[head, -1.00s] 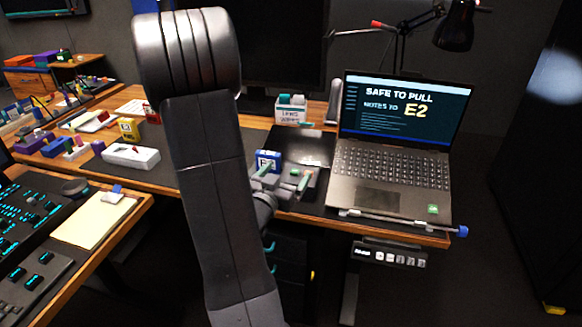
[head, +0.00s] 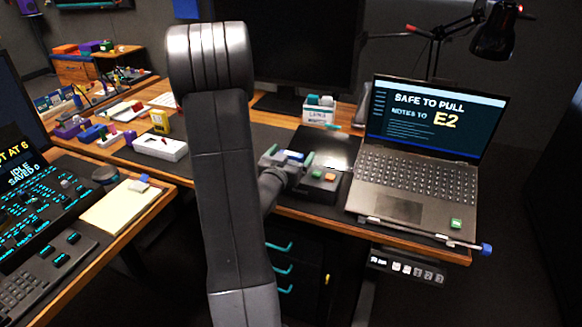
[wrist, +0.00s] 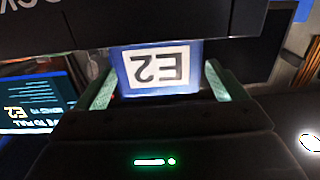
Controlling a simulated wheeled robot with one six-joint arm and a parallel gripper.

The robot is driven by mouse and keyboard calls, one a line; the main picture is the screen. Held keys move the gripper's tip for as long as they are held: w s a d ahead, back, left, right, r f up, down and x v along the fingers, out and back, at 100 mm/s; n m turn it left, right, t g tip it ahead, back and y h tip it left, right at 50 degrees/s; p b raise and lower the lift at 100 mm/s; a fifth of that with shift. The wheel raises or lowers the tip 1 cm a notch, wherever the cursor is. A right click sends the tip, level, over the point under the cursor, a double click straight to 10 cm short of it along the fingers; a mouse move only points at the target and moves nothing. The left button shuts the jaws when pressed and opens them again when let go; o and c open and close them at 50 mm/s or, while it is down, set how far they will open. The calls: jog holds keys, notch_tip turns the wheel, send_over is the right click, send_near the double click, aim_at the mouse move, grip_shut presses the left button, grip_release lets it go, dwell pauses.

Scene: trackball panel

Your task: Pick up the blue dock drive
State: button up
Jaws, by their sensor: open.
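The blue drive (wrist: 157,86) shows in the wrist view with a white label reading "E2", upside down there. My gripper (wrist: 160,84) is open, with one green-padded finger on each side of the drive. Small gaps seem to show beside it; contact is unclear. In the head view, my gripper (head: 290,160) is over the desk left of the laptop, and only a small blue part of the drive (head: 294,155) shows between the fingers. A dark body with a lit green bar (wrist: 154,161) is below the drive in the wrist view.
A laptop (head: 405,175) reading "SAFE TO PULL NOTES TO E2" stands to the right. A small dark box with coloured buttons (head: 318,189) is beside my gripper. A labelled white box (head: 319,113) is behind. A white case (head: 160,147) lies left of my arm.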

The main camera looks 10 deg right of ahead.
jog(key=c, duration=1.1)
jog(key=shift+c, duration=0.2)
jog(key=shift+r, duration=0.15)
